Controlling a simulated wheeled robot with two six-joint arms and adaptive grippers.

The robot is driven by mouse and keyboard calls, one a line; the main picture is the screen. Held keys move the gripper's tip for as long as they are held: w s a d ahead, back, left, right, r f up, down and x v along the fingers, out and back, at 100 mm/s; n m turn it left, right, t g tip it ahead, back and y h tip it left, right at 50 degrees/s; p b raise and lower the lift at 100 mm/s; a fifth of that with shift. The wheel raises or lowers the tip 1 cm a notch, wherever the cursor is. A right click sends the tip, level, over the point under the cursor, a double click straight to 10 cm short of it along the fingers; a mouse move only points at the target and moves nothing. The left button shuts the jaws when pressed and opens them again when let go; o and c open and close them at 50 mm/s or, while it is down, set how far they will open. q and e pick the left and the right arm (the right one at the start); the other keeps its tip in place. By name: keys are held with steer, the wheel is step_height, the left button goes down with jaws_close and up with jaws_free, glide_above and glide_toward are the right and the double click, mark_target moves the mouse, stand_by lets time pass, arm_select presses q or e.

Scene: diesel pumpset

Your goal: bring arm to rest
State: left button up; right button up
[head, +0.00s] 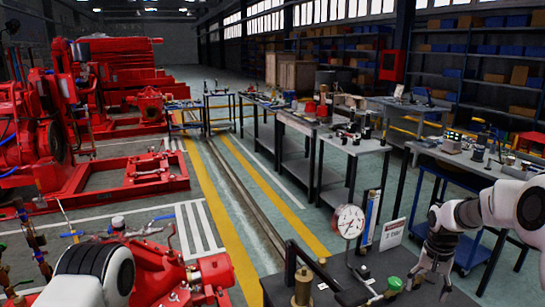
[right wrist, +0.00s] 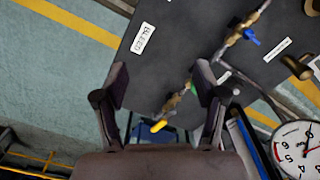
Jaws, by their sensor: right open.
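My right gripper (head: 432,284) hangs fingers down over the right part of the dark bench (head: 352,268) at the lower right of the head view. In the right wrist view the right gripper (right wrist: 160,84) has its two fingers wide apart with nothing held between them. A brass fitting with a yellow end (right wrist: 166,114) shows beyond the gap. I cannot tell the clearance between fingers and fitting. My left arm (head: 88,276) enters at the bottom left of the head view; its gripper is not seen.
On the bench stand a dial gauge (head: 348,221), a brass cylinder (head: 303,286) and a green-capped fitting (head: 394,284). Red pump machinery (head: 160,272) is left. A yellow-lined aisle (head: 250,205) is clear.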

steer(key=s+a+f+n+g, duration=0.15)
steer(key=s+a+f, duration=0.35)
steer(key=s+f, duration=0.55)
steer(key=s+a+f+n+g, duration=0.1)
steer(key=s+a+f+g, duration=0.3)
steer(key=s+f, duration=0.65)
arm_select(q)
steer(key=shift+w, duration=0.2)
arm_select(e)
steer(key=s+a+n+t, duration=0.2)
steer(key=s, duration=0.6)
steer(key=s+a+f+n+t, duration=0.1)
steer(key=s+a+n+t, duration=0.1)
steer(key=s, duration=0.6)
steer(key=shift+s+a+t, duration=0.15)
steer(key=shift+a+t, duration=0.45)
steer(key=shift+t, duration=0.15)
arm_select(q)
steer(key=shift+s, duration=0.1)
arm_select(e)
steer(key=shift+s, duration=0.1)
steer(key=shift+f, duration=0.1)
